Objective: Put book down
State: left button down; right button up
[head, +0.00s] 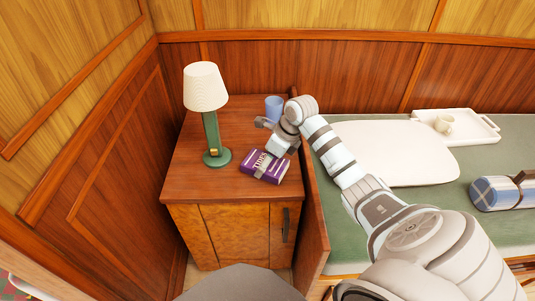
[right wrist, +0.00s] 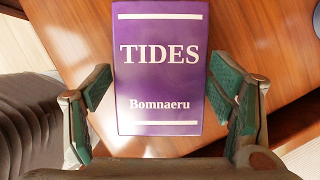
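The purple book (head: 253,168), titled TIDES in white, appears to lie flat on the wooden cabinet top (head: 190,182), near its front right part. My right gripper (head: 272,148) is over the book. In the right wrist view the book (right wrist: 160,85) sits between the green finger pads. A gap shows on each side, so the fingers are open and not touching it. A grey part of the gripper partly covers the book in the head view. My left gripper is not in view.
A green lamp (head: 211,135) with a cream shade stands left of the book. A blue cup (head: 274,108) stands behind the gripper. A wooden panel (head: 309,205) separates the cabinet from the green berth with a white pillow (head: 405,155), tray (head: 478,133) and plaid roll (head: 495,192).

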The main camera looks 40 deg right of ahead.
jog(key=shift+o, duration=1.1)
jog(key=v, duration=1.2)
grip_shut()
dwell(0.6)
